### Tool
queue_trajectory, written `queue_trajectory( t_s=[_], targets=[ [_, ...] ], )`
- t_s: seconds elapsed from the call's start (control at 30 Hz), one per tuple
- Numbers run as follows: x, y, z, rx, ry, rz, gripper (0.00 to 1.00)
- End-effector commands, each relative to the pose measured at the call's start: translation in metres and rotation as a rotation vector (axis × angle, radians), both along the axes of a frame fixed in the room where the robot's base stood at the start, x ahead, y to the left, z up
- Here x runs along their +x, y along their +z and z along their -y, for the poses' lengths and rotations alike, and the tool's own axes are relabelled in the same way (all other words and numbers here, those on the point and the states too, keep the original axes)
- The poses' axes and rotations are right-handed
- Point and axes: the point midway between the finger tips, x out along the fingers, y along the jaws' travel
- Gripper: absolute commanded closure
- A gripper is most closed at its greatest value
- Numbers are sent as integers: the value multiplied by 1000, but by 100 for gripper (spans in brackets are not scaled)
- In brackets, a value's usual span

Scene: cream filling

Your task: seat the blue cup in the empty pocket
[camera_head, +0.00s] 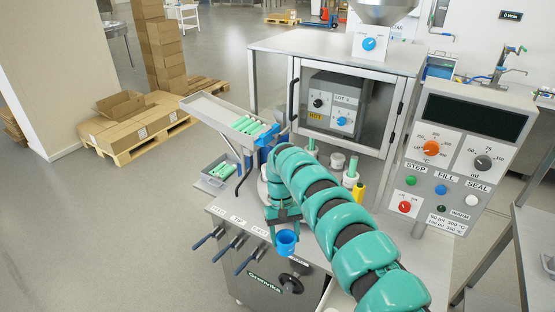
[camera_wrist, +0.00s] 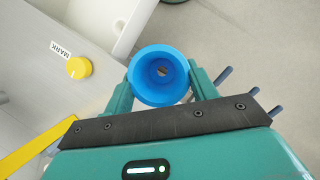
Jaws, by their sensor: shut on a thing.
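The blue cup (camera_head: 286,243) is held in my gripper (camera_head: 284,222) near the front edge of the machine's worktop. In the wrist view the cup (camera_wrist: 134,76) is seen from its wide rim, with its round inside showing between the two teal fingers of my gripper (camera_wrist: 161,82). The fingers press on it from both sides. The empty pocket cannot be made out; my arm hides much of the worktop's middle, where a pale round part partly shows behind the arm.
A tray of green tubes (camera_head: 205,107) and a grey bin (camera_head: 216,172) stand left of the arm. Levers (camera_head: 228,248) stick out in front. A control panel (camera_head: 459,150) stands right. In the wrist view, a yellow knob (camera_wrist: 78,68) and a white-walled opening (camera_wrist: 128,38) lie near the cup.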

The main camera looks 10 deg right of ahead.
Motion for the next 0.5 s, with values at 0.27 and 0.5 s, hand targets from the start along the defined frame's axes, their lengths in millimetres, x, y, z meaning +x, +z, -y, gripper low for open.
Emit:
queue_trajectory(
  t_s=[0.27, 0.5],
  targets=[
    [3, 28, -6, 2, -32, 1, 67],
    [7, 31, -22, 1, -125, 1, 67]
  ],
)
